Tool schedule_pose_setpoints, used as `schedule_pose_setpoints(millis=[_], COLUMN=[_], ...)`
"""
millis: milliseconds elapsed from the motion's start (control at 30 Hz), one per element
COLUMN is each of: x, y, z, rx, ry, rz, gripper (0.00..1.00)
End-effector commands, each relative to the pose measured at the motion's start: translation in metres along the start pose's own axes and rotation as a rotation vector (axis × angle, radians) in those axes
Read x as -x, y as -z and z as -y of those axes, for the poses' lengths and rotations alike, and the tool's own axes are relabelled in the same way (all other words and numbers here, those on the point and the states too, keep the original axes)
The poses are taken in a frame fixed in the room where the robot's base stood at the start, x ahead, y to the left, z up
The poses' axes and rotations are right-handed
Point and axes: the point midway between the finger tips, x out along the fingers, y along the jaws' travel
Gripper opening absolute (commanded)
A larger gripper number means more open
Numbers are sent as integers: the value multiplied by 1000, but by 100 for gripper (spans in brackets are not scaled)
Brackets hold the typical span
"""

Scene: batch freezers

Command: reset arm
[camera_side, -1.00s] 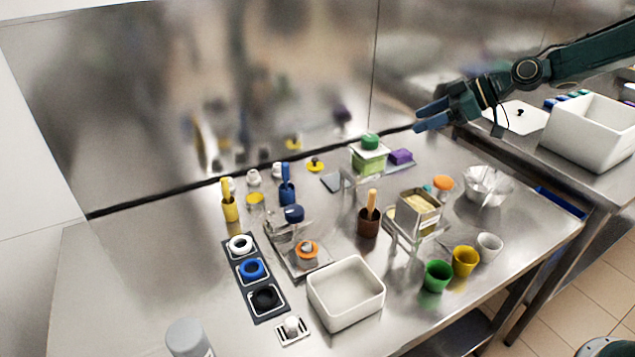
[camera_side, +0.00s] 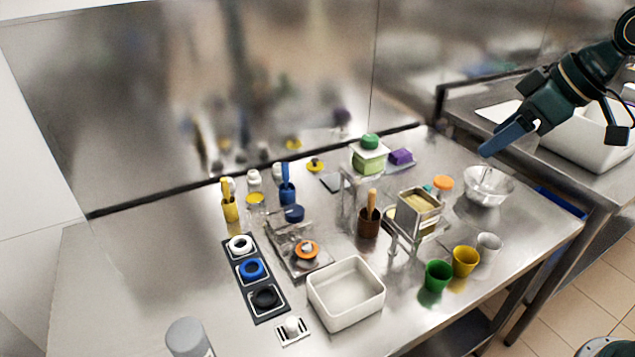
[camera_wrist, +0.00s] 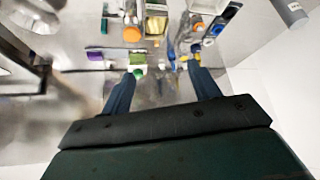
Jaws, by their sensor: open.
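My gripper (camera_side: 510,138) is in the upper right of the side view, in the air above and behind the metal mixing bowl (camera_side: 488,186). Its blue fingers point down and to the left, and nothing shows between them. In the wrist view my gripper (camera_wrist: 162,90) shows two blue fingers spread wide apart. Beyond them, out of reach, are a green-lidded container (camera_wrist: 137,60) and an orange lid (camera_wrist: 132,34). In the side view the green-lidded container (camera_side: 369,157) stands on a clear stand.
A steel table holds a white bin (camera_side: 345,292), green (camera_side: 437,275) and yellow (camera_side: 465,261) cups, a metal container (camera_side: 419,212) and a dark strip (camera_side: 256,278) with coloured rings. A large white bin (camera_side: 590,140) stands on the right-hand counter, behind my arm. The table's left side is clear.

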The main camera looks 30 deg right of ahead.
Motion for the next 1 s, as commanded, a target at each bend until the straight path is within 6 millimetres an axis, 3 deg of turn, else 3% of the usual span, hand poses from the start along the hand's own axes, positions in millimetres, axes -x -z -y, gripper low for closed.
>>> schedule_pose_setpoints(millis=[300,600,800,1000], x=[39,60,64,64], y=[-64,-121,-137,-138], z=[25,36,38,38], rx=[-142,-280,-322,-326], ry=[-99,-169,-185,-187], rz=[50,76,83,84], gripper=[61,61,61,61])
